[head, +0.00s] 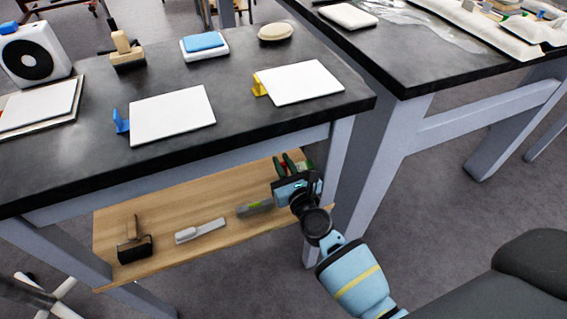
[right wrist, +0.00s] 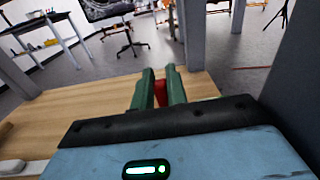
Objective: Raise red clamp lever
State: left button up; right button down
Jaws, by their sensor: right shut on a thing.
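In the right wrist view, a small red piece, seemingly the red clamp lever (right wrist: 161,94), sits between the green fingers of my right gripper (right wrist: 160,88). The fingers are shut on it. Most of the lever and any clamp body are hidden by the fingers. My left gripper is not in view.
The wooden shelf (head: 170,213) holds a black-headed tool (head: 134,248), a pale tool (head: 200,230) and a grey-green tool (head: 255,208). Above, the black table (head: 235,85) carries white panels beside blue (head: 121,121) and yellow (head: 260,85) pieces. A table leg (head: 338,155) stands close by.

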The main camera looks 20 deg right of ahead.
jog(key=shift+a, duration=0.15)
jog(key=shift+a+n, duration=0.45)
jog(key=shift+n, duration=0.65)
jog(key=a+n, duration=0.1)
jog(key=n, duration=0.1)
jog(key=a+f+n, duration=0.1)
jog(key=n, duration=0.1)
jog(key=shift+a+f, duration=0.1)
jog(key=n, duration=0.1)
jog(key=a+f+n, duration=0.1)
jog(key=n, duration=0.2)
jog(key=shift+s+a+f+b, duration=0.1)
jog(key=shift+a+f+b, duration=0.15)
jog(key=shift+b, duration=0.15)
jog(key=shift+a+f+n, duration=0.15)
jog(key=shift+f+n, duration=0.05)
jog(key=shift+n, duration=0.5)
jog(key=c, duration=1.4)
grip_release()
jog(key=shift+c, duration=0.2)
jog(key=shift+o, duration=0.2)
